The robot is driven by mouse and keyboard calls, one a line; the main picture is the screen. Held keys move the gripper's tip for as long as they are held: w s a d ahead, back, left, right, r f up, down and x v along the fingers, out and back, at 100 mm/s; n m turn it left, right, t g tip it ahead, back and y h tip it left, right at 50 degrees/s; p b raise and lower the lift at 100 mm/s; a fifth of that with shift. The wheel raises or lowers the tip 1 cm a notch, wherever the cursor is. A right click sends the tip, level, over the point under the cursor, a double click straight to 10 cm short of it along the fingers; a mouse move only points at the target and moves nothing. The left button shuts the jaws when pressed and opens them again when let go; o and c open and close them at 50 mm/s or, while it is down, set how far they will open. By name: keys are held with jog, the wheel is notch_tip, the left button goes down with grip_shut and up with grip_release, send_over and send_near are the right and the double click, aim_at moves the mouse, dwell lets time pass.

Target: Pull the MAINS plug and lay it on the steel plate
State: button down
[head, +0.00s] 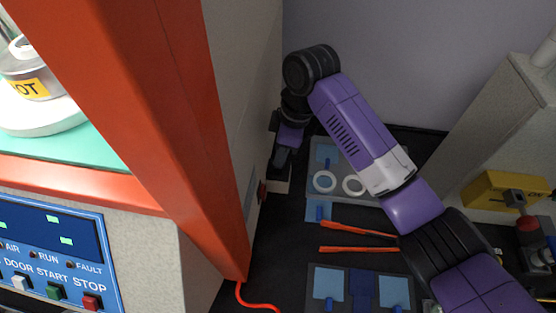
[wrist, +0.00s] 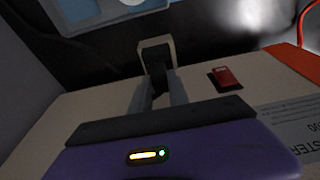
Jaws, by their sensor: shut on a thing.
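My gripper (wrist: 157,88) is shut on a small block with a pale rim and a dark middle, which I take to be the MAINS plug (wrist: 155,45). No marking on it is readable, and I cannot tell whether it is seated in a socket. In the head view my gripper (head: 281,168) points down close beside the machine's right side wall, with a pale block (head: 278,187) at its tips. A grey plate (head: 378,197) with two white rings lies on the dark floor to the right; I cannot tell whether it is the steel plate.
A red switch (wrist: 226,77) sits on the machine's pale side panel (wrist: 95,105), right of my fingers. Two orange-red tools (head: 358,249) lie on the dark surface. Another plate (head: 345,275) with blue patches lies nearer. A red cable (head: 255,304) runs by the machine's foot.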

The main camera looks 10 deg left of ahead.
jog(key=shift+r+p, duration=1.3)
jog(key=shift+r, duration=0.35)
jog(key=shift+r, duration=0.1)
